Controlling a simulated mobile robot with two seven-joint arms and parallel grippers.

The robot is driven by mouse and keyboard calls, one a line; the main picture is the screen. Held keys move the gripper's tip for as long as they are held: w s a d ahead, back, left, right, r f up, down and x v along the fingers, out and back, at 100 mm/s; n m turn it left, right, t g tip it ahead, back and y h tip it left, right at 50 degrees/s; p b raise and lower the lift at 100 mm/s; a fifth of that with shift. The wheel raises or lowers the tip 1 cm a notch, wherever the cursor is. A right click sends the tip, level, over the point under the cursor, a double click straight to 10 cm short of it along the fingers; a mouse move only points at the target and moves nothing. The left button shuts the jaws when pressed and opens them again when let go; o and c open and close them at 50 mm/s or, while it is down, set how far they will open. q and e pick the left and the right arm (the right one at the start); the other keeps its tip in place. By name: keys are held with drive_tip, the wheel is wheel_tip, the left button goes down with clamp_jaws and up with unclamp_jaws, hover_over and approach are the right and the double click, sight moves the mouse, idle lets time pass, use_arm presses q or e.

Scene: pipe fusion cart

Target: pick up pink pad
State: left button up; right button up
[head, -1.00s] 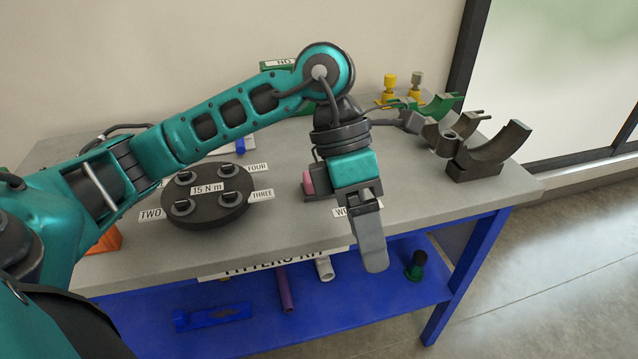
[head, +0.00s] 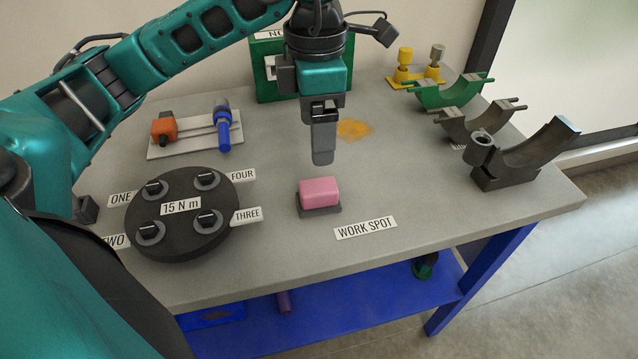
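The pink pad (head: 319,191) is a small rounded block on a small dark grey holder (head: 322,211), on the grey table left of the WORK SPOT label. My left gripper (head: 323,158) points down and appears just above and behind the pad in the head view. A gap shows between its fingertips and the pad, and nothing shows held. The fingers line up one behind the other from here, so their opening is hidden. My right gripper is not in view.
A round black disc (head: 182,240) marked 15 N m, with several black knobs, stands left of the pad. Orange and blue tools lie behind it. A green box (head: 265,75) stands at the back. Curved clamp halves (head: 515,160) line the right. The table by the WORK SPOT label (head: 365,228) is clear.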

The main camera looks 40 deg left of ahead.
sight(318, 186)
use_arm(q)
drive_tip(key=f, duration=0.3)
drive_tip(key=f+b, duration=0.1)
drive_tip(key=f, duration=0.2)
drive_tip(key=shift+s+d+f, duration=0.1)
drive_tip(key=shift+s+f, duration=0.1)
drive_tip(key=shift+f, duration=0.1)
drive_tip(key=f, duration=0.4)
drive_tip(key=shift+s+d+f, duration=0.2)
drive_tip(key=shift+d+f, duration=0.1)
drive_tip(key=shift+f, duration=0.5)
drive_tip(key=c, duration=1.1)
drive_tip(key=shift+r, duration=0.15)
drive_tip(key=shift+c, duration=0.2)
